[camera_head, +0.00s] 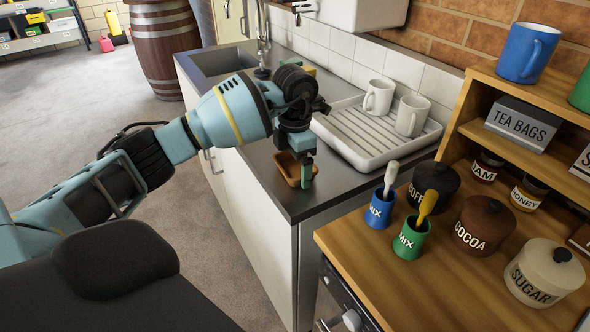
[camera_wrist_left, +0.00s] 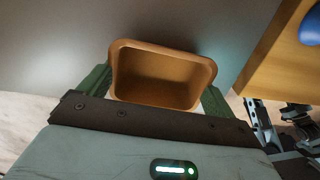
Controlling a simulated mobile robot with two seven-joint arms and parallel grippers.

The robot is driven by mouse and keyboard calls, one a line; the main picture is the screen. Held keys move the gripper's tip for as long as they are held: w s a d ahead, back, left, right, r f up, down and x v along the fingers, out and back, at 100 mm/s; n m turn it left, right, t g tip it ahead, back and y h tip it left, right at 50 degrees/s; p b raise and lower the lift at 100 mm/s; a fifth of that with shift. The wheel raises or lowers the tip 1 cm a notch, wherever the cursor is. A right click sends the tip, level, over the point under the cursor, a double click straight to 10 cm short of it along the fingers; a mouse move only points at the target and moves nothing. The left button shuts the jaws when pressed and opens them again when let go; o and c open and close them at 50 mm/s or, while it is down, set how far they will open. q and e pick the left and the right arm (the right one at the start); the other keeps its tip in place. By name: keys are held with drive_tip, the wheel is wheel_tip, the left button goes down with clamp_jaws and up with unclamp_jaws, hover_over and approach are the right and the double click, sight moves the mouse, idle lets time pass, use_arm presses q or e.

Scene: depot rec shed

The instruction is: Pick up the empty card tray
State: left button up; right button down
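The card tray (camera_head: 287,168) is a small orange-brown open box over the grey counter, near its front edge. In the left wrist view the tray (camera_wrist_left: 160,78) is empty, with its opening facing the camera. My left gripper (camera_head: 295,160) points down at it. One green finger lies along each side of the tray, and I see no gap between fingers and walls. I cannot tell whether the tray's underside touches the counter.
A white draining rack (camera_head: 368,150) with two white mugs (camera_head: 379,96) stands behind the gripper. The wooden counter (camera_head: 350,243) at the right holds a blue cup (camera_head: 379,210), a green cup (camera_head: 411,238) and several canisters. A sink (camera_head: 222,62) lies further back. The floor at left is clear.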

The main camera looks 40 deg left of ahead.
sight(295, 173)
use_arm(q)
drive_tip(key=c, duration=0.3)
drive_tip(key=shift+r, duration=0.15)
drive_tip(key=shift+r, duration=0.55)
wheel_tip(295, 173, up, 2)
drive_tip(key=shift+r, duration=0.2)
drive_tip(key=s+d, duration=0.2)
drive_tip(key=s, duration=0.2)
drive_tip(key=s+d, duration=0.2)
drive_tip(key=s, duration=0.3)
drive_tip(key=s+d+r, duration=0.1)
drive_tip(key=s+d, duration=0.2)
drive_tip(key=s, duration=0.2)
drive_tip(key=shift+s+d+r+b, duration=0.1)
drive_tip(key=shift+s+b, duration=0.1)
drive_tip(key=shift+b, duration=0.1)
